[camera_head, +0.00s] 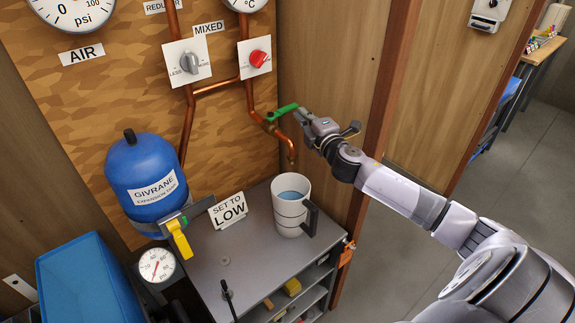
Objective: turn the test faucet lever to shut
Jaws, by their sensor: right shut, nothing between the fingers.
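The test faucet is a copper pipe and spout (289,148) on the wooden board, with a green lever (283,112) at its valve. The lever slants up to the right, towards my right gripper. My right gripper (306,116) is shut with nothing between its fingers. Its fingertips are at the lever's right end; I cannot tell whether they touch it. A white mug (291,207) with grey bands and a dark handle stands below the spout and holds bluish water. My left gripper is not in view.
A grey cabinet top (250,258) carries the mug and a "SET TO LOW" sign (228,210). A blue expansion tank (147,180) with a yellow-handled valve (179,239) stands left. Grey (190,63) and red (258,59) knobs sit above. A wooden post (385,110) rises behind my right arm.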

